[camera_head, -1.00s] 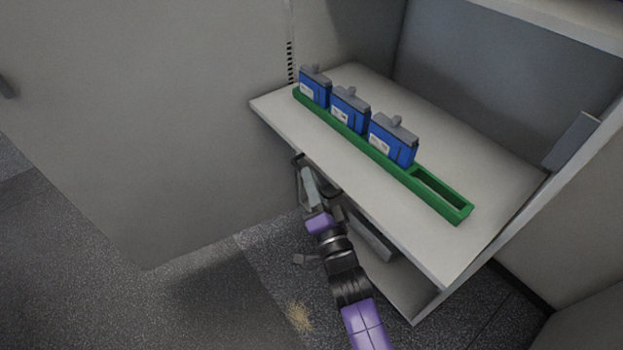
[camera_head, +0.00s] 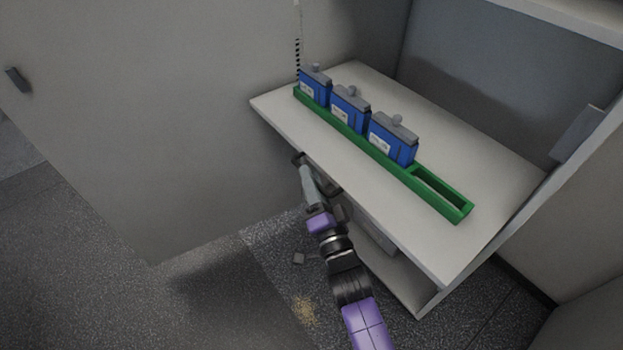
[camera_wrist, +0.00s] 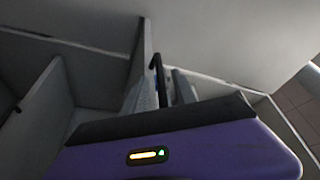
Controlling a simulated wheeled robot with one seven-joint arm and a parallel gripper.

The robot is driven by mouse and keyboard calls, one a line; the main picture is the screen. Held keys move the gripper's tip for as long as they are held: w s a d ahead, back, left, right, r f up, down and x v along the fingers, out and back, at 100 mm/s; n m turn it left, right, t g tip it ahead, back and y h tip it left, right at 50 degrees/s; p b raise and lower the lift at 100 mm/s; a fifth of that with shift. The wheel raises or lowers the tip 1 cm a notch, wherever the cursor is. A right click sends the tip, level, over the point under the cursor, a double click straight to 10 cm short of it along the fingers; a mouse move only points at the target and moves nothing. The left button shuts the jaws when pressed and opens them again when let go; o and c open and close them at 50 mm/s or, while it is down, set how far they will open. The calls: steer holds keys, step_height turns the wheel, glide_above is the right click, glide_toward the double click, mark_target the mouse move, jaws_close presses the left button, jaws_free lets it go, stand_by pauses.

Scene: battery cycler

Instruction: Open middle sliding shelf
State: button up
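The white sliding shelf (camera_head: 440,240) sticks out of the cabinet in the head view. It carries a green rack (camera_head: 435,196) with three blue batteries (camera_head: 393,140); the rack's near right slot is empty. A dark bar handle (camera_head: 298,158) runs below the shelf's front edge, partly hidden by my arm. My gripper (camera_head: 306,176) reaches up to the handle from below and appears shut on it. In the wrist view the black handle (camera_wrist: 156,64) stands between the grey fingers, though the purple gripper housing hides part of the grip.
A large grey door or panel (camera_head: 140,130), with a small dark handle (camera_head: 17,79), stands left of the shelf. A lower shelf (camera_head: 408,292) lies beneath. The cabinet's right wall (camera_head: 560,190) borders the shelf. Floor is open at the lower left (camera_head: 80,270).

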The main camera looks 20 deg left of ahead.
steer(key=p+v, duration=0.3)
steer(key=v, duration=0.4)
steer(key=shift+s+d, duration=0.2)
steer(key=shift+s, duration=0.15)
stand_by(0.5)
steer(key=s+d+r+h+p, duration=0.2)
steer(key=s+d+h, duration=0.2)
steer(key=s+d, duration=0.65)
steer(key=s+d+r+h+p, duration=0.15)
steer(key=s+d+h, duration=0.4)
steer(key=s, duration=0.85)
steer(key=s+d+r+n+g+h+p, duration=0.1)
steer(key=s+d+r+n, duration=0.4)
steer(key=s+d+r, duration=0.5)
steer(key=shift+s+d+r+g+h+p, duration=0.4)
steer(key=shift+s+d+g+p, duration=0.3)
steer(key=shift+s+d+p, duration=0.45)
